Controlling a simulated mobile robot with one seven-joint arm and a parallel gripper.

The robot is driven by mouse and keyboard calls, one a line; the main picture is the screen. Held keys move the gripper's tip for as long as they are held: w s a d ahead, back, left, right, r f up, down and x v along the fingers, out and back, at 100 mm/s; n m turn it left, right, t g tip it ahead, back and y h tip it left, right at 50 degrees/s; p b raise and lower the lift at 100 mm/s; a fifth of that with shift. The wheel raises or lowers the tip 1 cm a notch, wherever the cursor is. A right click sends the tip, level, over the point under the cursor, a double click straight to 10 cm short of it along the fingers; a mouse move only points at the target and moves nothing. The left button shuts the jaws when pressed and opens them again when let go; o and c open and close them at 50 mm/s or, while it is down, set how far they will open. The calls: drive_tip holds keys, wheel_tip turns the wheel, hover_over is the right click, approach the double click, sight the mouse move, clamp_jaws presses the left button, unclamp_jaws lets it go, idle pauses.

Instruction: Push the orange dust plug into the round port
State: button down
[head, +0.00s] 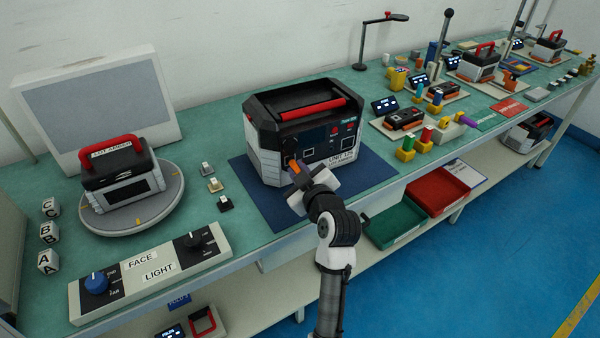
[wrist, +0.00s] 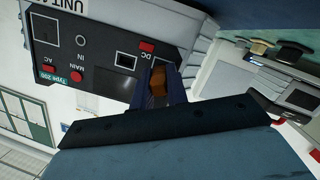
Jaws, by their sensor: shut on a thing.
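The orange dust plug (wrist: 160,80) is between the fingers of my gripper (wrist: 163,84) in the wrist view. In the head view, the plug (head: 295,168) shows as a small orange piece at the gripper tip (head: 296,171), close to the lower left of the unit's front face. The unit (head: 262,151) is a grey and black box with a red handle. Its dark panel (wrist: 105,48) carries red buttons, a square opening (wrist: 126,60) and a small ring (wrist: 81,41). A dark round port (head: 289,146) seems to sit just above the plug. I cannot tell whether they touch.
The unit stands on a blue mat (head: 262,203) on the green bench. A turntable (head: 135,220) with another unit and a control box (head: 150,270) stand to the left. Small blocks (head: 407,149) and several devices fill the right. Red (head: 437,190) and green trays (head: 395,224) sit below.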

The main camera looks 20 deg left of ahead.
drive_tip(key=shift+w+a, duration=0.3)
drive_tip(key=shift+a, duration=0.05)
drive_tip(key=c, duration=1.3)
unclamp_jaws()
drive_tip(key=shift+s+d, duration=0.25)
drive_tip(key=shift+d, duration=0.05)
drive_tip(key=p+v, duration=0.4)
drive_tip(key=v, duration=0.9)
